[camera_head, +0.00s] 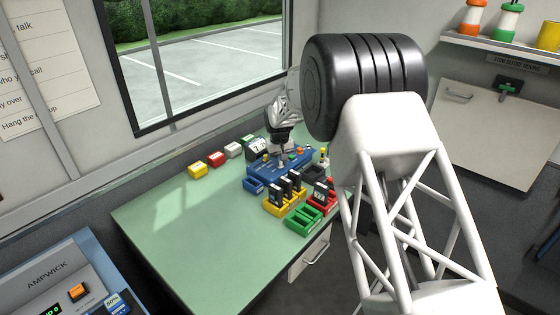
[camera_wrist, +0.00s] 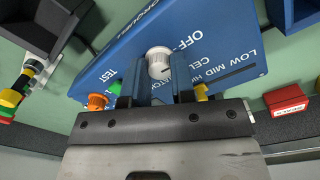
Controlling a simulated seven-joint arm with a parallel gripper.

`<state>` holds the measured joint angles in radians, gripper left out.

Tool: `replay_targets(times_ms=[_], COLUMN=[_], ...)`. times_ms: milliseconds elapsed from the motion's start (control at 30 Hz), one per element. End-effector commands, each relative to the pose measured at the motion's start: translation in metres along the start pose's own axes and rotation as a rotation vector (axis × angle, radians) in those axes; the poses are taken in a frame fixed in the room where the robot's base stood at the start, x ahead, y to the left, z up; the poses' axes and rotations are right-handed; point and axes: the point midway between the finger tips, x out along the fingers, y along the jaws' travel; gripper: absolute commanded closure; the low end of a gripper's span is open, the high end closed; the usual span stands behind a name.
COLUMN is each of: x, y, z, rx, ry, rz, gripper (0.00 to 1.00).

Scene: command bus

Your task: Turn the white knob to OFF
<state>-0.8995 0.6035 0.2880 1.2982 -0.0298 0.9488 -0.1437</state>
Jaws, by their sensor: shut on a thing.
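The white knob (camera_wrist: 159,62) stands on the blue box (camera_wrist: 215,45), whose printed labels include OFF, TEST, CELL and LOW MID HIGH. The knob shows at the tips of my gripper (camera_wrist: 158,82), with one finger on each side. My gripper is shut on the knob. A small dark mark shows on the knob's face toward the lower right, but I cannot tell its setting surely. In the head view my gripper (camera_head: 281,150) reaches down onto the blue box (camera_head: 264,174), and the knob is too small or hidden to make out.
An orange knob (camera_wrist: 96,101), a green piece and a yellow piece (camera_wrist: 201,92) sit close beside the fingers. Yellow (camera_head: 272,209), green (camera_head: 303,219) and red (camera_head: 323,196) trays stand in front. The green desk (camera_head: 190,235) is clear at left.

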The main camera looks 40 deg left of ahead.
Motion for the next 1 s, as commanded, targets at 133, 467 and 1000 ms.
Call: replay_targets(times_ms=[133,467,1000], x=[-0.0014,-0.0015,-0.0007], y=[0.0004,0.0003,0.0001], z=[-0.0013,-0.0013,-0.0004], rx=[-0.039,-0.055,-0.054], ry=[0.005,0.005,0.003], rz=[0.001,0.001,0.000], gripper=[1.00,1.00,0.50])
